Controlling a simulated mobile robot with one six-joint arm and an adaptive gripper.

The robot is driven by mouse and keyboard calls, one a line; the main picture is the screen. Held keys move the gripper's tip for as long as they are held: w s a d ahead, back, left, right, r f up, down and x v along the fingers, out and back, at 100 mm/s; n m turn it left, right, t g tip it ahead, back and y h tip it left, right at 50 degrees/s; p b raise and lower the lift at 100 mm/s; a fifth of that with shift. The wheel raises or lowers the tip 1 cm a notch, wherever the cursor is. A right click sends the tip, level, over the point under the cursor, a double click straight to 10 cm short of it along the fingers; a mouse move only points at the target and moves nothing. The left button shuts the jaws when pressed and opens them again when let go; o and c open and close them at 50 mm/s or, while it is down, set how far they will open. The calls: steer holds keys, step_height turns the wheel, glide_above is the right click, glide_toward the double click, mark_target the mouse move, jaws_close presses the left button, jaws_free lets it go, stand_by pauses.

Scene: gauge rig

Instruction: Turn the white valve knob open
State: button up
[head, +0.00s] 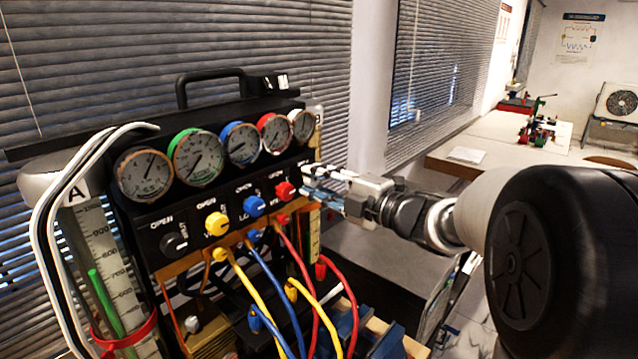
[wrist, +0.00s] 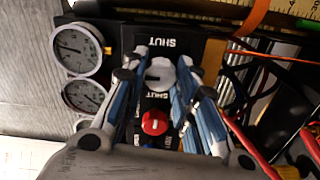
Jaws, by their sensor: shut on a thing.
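The white valve knob (wrist: 160,74) sits on the black panel, between the two blue-sided fingers of my gripper (wrist: 162,66) in the wrist view. My gripper is shut on it, one finger on each side. A SHUT label shows just beyond the knob. In the head view my gripper (head: 316,187) reaches in from the right to the panel's right end, beside the red knob (head: 285,190). The white knob is hidden there behind the fingers. How far the knob is turned cannot be told.
The red knob also shows close to the fingers in the wrist view (wrist: 154,123). Blue (head: 254,206), yellow (head: 217,223) and black (head: 174,244) knobs line the panel to the left. Several gauges sit above. Coloured hoses (head: 270,290) hang below. Open room lies to the right.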

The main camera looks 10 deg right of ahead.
steer(key=o, duration=1.1)
steer(key=v, duration=1.2)
